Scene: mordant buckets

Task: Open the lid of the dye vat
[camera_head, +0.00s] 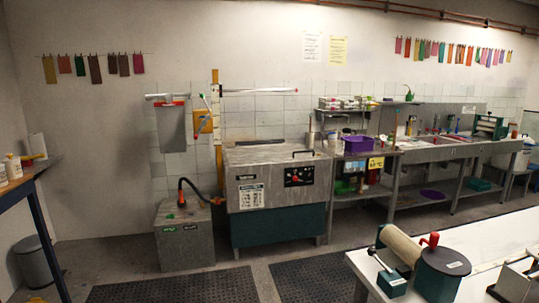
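The dye vat (246,218) appears to be the large grey metal tank on a dark green base near the middle of the view, against the tiled wall. Its front has a black control panel (300,177) with a red knob, and a white label. Its flat grey lid (262,153) looks closed. A black bar handle (303,152) stands at the lid's right side. My gripper is not in view, and nothing touches the lid.
A grey box (183,240) with a black hose stands left of the vat. A steel bench (415,153) with a purple tub (357,145) adjoins it on the right. Black floor mats (315,280) lie in front. A white table (500,240) with a roller device fills the lower right.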

